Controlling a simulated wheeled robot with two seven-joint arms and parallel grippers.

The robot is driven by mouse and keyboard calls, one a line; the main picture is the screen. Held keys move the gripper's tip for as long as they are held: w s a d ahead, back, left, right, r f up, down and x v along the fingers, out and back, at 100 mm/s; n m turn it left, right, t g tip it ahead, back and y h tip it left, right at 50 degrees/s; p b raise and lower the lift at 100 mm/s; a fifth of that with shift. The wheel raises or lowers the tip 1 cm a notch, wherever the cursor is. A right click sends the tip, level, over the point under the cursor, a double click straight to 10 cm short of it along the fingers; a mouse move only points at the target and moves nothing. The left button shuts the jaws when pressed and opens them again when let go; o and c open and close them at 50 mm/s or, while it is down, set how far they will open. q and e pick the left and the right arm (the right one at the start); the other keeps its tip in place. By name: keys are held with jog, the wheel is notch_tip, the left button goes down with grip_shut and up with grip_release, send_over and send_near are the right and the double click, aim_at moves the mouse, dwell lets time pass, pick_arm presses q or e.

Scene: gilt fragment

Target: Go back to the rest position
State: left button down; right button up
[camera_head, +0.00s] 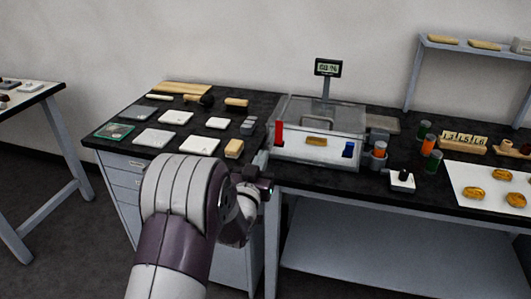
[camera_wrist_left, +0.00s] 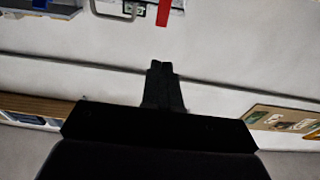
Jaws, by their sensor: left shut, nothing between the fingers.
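My left gripper (camera_head: 263,162) is at the front edge of the black worktop, just left of the clear-walled box (camera_head: 318,119). My own left arm hides much of it in the head view. In the left wrist view its dark fingers (camera_wrist_left: 163,70) are together with nothing between them. Pale flat surfaces lie beyond them, and a red piece (camera_wrist_left: 163,12) shows at the top edge. My right gripper is in neither view.
The left worktop carries white tiles (camera_head: 152,138), a green board (camera_head: 114,131) and wooden tools. A display (camera_head: 328,68) stands behind the clear-walled box. To the right are orange and green jars (camera_head: 430,145) and gold pieces on a white sheet (camera_head: 460,191). Floor shows at left.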

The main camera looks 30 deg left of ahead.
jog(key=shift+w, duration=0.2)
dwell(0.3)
